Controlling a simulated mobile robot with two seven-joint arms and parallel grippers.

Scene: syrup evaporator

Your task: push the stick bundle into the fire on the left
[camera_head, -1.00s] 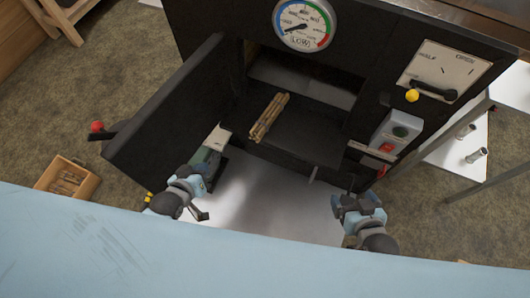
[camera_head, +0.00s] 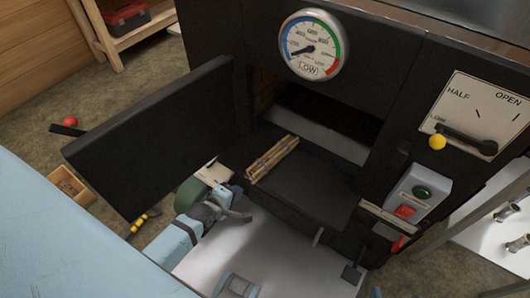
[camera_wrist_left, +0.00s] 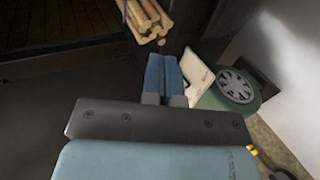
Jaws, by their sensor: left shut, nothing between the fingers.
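The stick bundle (camera_head: 272,159) lies at the left side of the dark firebox ledge (camera_head: 305,195), below the open fire opening (camera_head: 325,118). In the left wrist view the bundle (camera_wrist_left: 148,18) shows its cut ends just beyond my fingertips. My left gripper (camera_head: 238,190) is shut and empty, just in front of the bundle's near end. The shut fingers also show in the left wrist view (camera_wrist_left: 165,72), with a small gap to the sticks. A blue-grey part of my right arm shows at the bottom edge; its jaws cannot be made out.
The open black door (camera_head: 150,135) stands left of the opening. A green round object (camera_wrist_left: 232,92) is close beside my left gripper. A control box (camera_head: 417,193) and a lever (camera_head: 465,140) are on the right. A crate (camera_head: 70,184) sits on the floor at left.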

